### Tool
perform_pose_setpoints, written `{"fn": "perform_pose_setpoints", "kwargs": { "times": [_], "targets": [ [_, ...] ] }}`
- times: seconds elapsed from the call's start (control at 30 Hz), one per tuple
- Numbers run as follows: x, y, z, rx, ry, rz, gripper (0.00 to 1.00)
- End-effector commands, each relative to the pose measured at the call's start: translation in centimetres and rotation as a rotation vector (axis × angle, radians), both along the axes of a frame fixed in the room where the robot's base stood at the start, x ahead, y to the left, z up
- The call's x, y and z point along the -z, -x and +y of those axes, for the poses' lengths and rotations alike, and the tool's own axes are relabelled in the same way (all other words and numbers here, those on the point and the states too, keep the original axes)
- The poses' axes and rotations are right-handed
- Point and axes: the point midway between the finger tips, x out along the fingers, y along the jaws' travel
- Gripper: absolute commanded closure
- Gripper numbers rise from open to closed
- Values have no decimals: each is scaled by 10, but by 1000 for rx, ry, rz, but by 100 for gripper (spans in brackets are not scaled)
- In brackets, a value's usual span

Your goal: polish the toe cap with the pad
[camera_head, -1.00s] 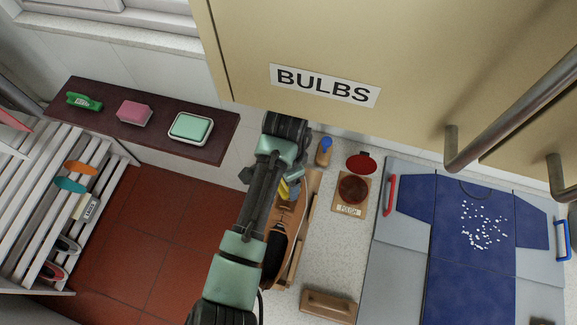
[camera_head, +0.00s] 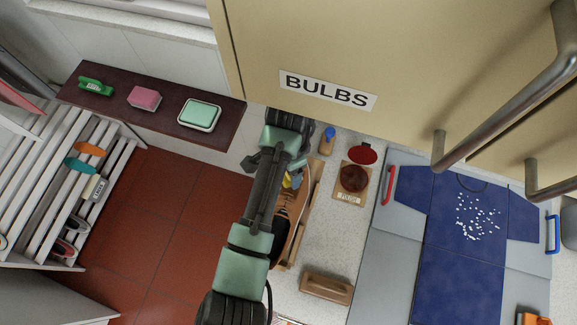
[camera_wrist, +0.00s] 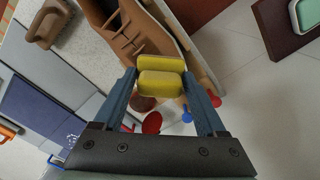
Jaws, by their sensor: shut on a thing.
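My gripper (camera_wrist: 160,80) is shut on a yellow pad (camera_wrist: 160,85), held between its two blue-grey fingers in the wrist view. The pad also shows as a small yellow patch beside my arm in the head view (camera_head: 297,181). A brown leather shoe (camera_wrist: 128,30) with laces lies just beyond the pad in the wrist view. The pad covers the shoe's toe end, so I cannot tell whether they touch. In the head view my arm hides most of the shoe (camera_head: 283,243). An open tin of dark brown polish (camera_head: 354,178) stands right of the shoe, its red lid (camera_head: 363,153) behind it.
A blue-topped bottle (camera_head: 328,140) stands behind the shoe. A wooden-backed brush (camera_head: 326,287) lies to the front right. A folding board with a blue shirt (camera_head: 465,275) fills the right. The beige BULBS cabinet (camera_head: 400,50) hangs above.

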Motion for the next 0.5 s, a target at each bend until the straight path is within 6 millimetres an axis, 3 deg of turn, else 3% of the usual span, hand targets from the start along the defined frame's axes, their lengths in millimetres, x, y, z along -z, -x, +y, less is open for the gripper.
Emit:
{"fn": "perform_pose_setpoints", "kwargs": {
  "times": [0.2, 0.5],
  "targets": [
    [-21, -1, -1, 1, 1, -3, 88],
    [-25, 0, 0, 0, 0, 0, 88]
  ]
}}
